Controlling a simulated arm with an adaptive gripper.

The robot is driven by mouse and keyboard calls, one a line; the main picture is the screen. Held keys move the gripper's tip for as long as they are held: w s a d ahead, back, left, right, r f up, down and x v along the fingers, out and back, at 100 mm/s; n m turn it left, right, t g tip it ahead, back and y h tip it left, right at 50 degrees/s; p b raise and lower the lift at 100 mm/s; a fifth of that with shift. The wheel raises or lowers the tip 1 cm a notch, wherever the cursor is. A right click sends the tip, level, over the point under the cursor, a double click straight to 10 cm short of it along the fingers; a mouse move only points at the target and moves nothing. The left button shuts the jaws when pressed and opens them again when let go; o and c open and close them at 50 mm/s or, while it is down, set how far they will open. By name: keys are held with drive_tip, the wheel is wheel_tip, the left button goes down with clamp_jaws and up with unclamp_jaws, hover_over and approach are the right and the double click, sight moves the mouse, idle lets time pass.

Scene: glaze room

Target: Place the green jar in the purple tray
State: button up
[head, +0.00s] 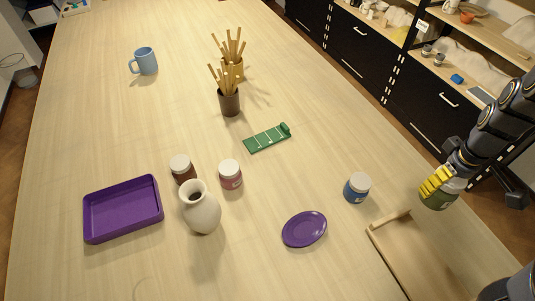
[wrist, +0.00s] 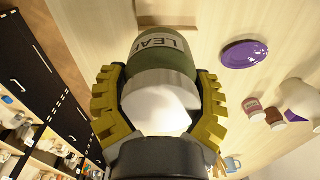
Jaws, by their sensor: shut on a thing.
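The green jar (wrist: 165,62) has a white lid and a label reading "LEAF". My gripper (wrist: 160,100) is shut on it, with a yellow finger on each side of the lid. In the head view the green jar (head: 438,198) hangs under my gripper (head: 437,182) at the right, by the table's right edge. The jar appears raised off the table. The purple tray (head: 122,226) is empty and lies at the left of the table, far from my gripper.
A white vase (head: 202,212), a brown jar (head: 182,169) and a pink jar (head: 230,175) stand between jar and tray. A purple plate (head: 304,229), blue jar (head: 357,187), wooden tray (head: 400,251) and green rack (head: 266,138) are nearer the right. Two brush pots (head: 229,103) and a mug (head: 145,61) stand farther back.

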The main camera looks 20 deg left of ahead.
drive_tip(key=s+a+n, duration=0.2)
drive_tip(key=a+n, duration=0.7)
drive_tip(key=a, duration=2.5)
drive_tip(key=s+a+n, duration=0.7)
drive_tip(key=s+a, duration=1.2)
drive_tip(key=s, duration=0.1)
hover_over(146, 203)
drive_tip(key=f, duration=1.4)
drive_tip(key=shift+s+d+f, duration=0.15)
drive_tip(key=shift+s+d, duration=0.1)
drive_tip(key=shift+w+a+f, duration=0.15)
drive_tip(key=shift+a+f, duration=0.1)
drive_tip(key=shift+f, duration=1.75)
